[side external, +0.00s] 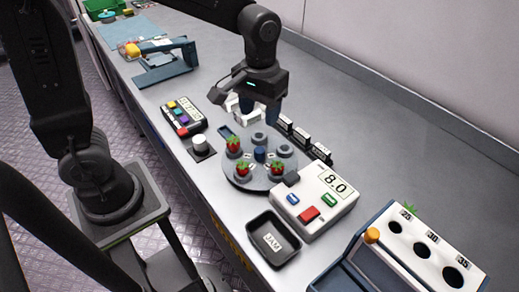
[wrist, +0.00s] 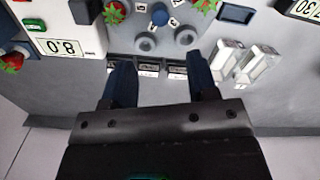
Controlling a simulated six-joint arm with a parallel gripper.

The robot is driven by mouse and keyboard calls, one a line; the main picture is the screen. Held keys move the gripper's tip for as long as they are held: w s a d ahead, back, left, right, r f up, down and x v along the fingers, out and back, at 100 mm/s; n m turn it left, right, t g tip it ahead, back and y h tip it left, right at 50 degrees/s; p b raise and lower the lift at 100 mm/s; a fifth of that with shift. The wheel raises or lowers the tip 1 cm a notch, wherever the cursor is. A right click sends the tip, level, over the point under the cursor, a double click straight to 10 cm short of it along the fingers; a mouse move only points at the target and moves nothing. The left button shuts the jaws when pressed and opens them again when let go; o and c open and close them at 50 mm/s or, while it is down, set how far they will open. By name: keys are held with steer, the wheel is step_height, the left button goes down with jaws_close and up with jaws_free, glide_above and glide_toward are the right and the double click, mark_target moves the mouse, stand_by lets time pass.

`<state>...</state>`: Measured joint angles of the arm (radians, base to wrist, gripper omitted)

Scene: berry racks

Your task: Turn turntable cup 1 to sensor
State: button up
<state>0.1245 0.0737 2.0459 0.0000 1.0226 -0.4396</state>
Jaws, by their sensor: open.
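The round grey turntable (side external: 260,180) carries a ring of cups around a blue hub (side external: 260,154). Strawberries stand in three cups: one at the left (side external: 234,145), one at the front (side external: 243,169) and one at the front right (side external: 277,168). The two rear cups (side external: 258,138) look empty; they show in the wrist view (wrist: 145,42). The number tags are too small to read surely. A white box (side external: 320,203) reading 8.0 stands at the turntable's right front; which part is the sensor is unclear. My gripper (side external: 261,112) is open and empty, above the turntable's rear side.
Black labelled blocks (side external: 304,140) line the turntable's rear. White blocks (wrist: 240,60) stand beside my gripper. A white knob (side external: 200,143) and a button panel (side external: 183,115) lie left, a black JAM tray (side external: 261,257) in front, a holed sorting ramp (side external: 400,265) at right.

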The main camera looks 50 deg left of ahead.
mark_target(260, 149)
step_height(260, 149, down, 12)
steer(key=shift+f, duration=0.1)
steer(key=shift+c, duration=0.3)
jaws_close()
stand_by(0.4)
